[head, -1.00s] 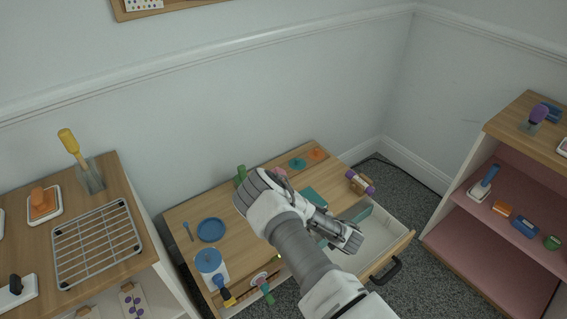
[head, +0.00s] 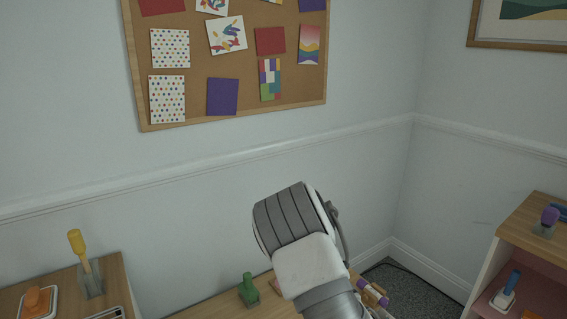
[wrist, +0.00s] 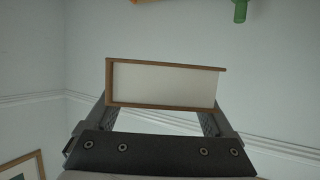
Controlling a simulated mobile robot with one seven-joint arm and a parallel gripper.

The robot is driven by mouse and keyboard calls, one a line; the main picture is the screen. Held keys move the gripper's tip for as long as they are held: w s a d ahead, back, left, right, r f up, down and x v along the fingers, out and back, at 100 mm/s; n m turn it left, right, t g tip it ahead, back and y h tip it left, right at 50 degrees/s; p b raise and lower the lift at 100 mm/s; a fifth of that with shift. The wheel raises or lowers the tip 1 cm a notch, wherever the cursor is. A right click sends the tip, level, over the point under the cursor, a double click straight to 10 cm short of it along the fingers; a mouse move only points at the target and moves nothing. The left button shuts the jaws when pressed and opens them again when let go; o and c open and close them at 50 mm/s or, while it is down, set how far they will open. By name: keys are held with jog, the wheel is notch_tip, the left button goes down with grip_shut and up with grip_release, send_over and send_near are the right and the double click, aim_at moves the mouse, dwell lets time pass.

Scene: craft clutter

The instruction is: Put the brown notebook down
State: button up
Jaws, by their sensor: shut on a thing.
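The brown notebook (wrist: 165,84) is between the two fingers of my gripper (wrist: 160,108) in the wrist view. I see it end-on, with a brown cover edge around pale pages. My gripper is shut on it, and plain wall shows behind it. In the head view my arm rises over the wooden table (head: 215,309), and its wrist hides the fingers and the notebook. Only the back strip of the tabletop shows there.
A green stamp (head: 249,290) stands on the table left of my arm. A purple-ended roll (head: 373,293) lies to the right. A shelf unit (head: 535,222) stands at right, and a side cabinet (head: 60,285) at left. A corkboard (head: 228,60) hangs on the wall.

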jog(key=shift+m+h, duration=0.8)
jog(key=s+r, duration=0.1)
jog(key=r, duration=0.1)
jog(key=s+d+r+p, duration=0.1)
jog(key=r, duration=0.2)
jog(key=s+r+p, duration=0.1)
jog(key=s+r, duration=0.1)
jog(key=shift+s+d+r, duration=0.1)
jog(key=shift+d+r, duration=0.05)
notch_tip(320, 180, up, 17)
jog(key=p, duration=1.7)
